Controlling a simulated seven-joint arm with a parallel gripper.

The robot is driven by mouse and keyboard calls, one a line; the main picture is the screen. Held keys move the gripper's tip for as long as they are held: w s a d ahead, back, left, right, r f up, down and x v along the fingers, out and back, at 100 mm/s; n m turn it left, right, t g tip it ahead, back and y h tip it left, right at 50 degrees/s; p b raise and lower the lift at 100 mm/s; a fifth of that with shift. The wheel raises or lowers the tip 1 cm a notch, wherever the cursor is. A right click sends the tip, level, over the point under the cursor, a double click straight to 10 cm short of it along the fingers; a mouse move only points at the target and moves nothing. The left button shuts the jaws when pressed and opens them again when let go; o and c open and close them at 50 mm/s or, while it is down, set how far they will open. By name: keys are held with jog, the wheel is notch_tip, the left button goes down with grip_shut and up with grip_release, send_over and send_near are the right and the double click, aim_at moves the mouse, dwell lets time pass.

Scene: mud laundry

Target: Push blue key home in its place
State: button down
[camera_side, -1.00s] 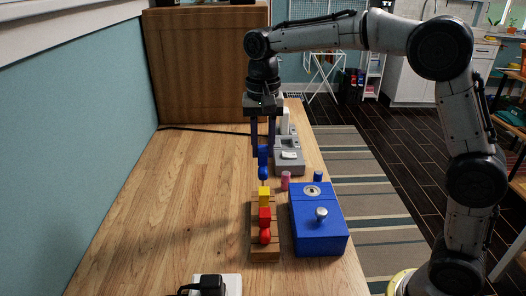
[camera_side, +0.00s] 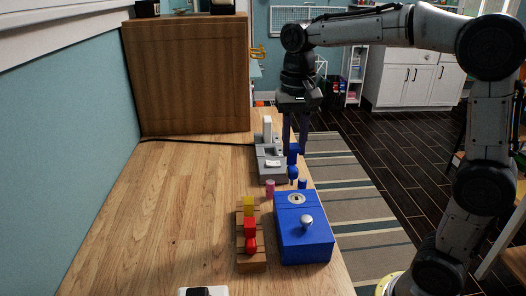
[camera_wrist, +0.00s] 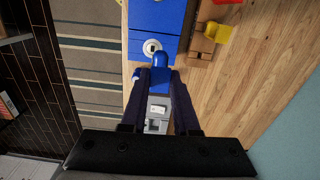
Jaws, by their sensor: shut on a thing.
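My gripper (camera_side: 295,146) is shut on the blue key (camera_side: 292,161), which hangs below the fingers with its rounded end down. The blue box (camera_side: 316,243) has a round metal keyhole plate (camera_side: 295,198) and a silver knob (camera_side: 306,221) on top. In the side view the key appears just above and beyond the keyhole plate, apart from it. In the wrist view the blue key (camera_wrist: 161,74) shows between the fingers, with the keyhole plate (camera_wrist: 152,47) just past its tip. Its height over the box is hard to tell.
A wooden rack (camera_side: 252,262) left of the box holds a yellow key (camera_side: 248,206) and a red key (camera_side: 250,228). Pink (camera_side: 270,186) and blue (camera_side: 302,183) cylinders stand behind the box. A grey device (camera_side: 270,167) is farther back. The tabletop at left is clear.

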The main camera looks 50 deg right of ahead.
jog(key=shift+s+d+f, duration=0.15)
jog(key=shift+d+f, duration=0.1)
jog(key=shift+f, duration=0.45)
jog(key=shift+s+d+f, duration=0.1)
jog(key=shift+d+f, duration=0.1)
jog(key=shift+f, duration=0.45)
jog(key=shift+s+d+f, duration=0.15)
jog(key=shift+d+f, duration=0.1)
jog(key=shift+f, duration=0.45)
jog(key=shift+f, duration=1.4)
dwell(3.1)
jog(key=c, duration=0.6)
grip_release()
jog(key=c, duration=0.4)
jog(key=shift+r, duration=0.1)
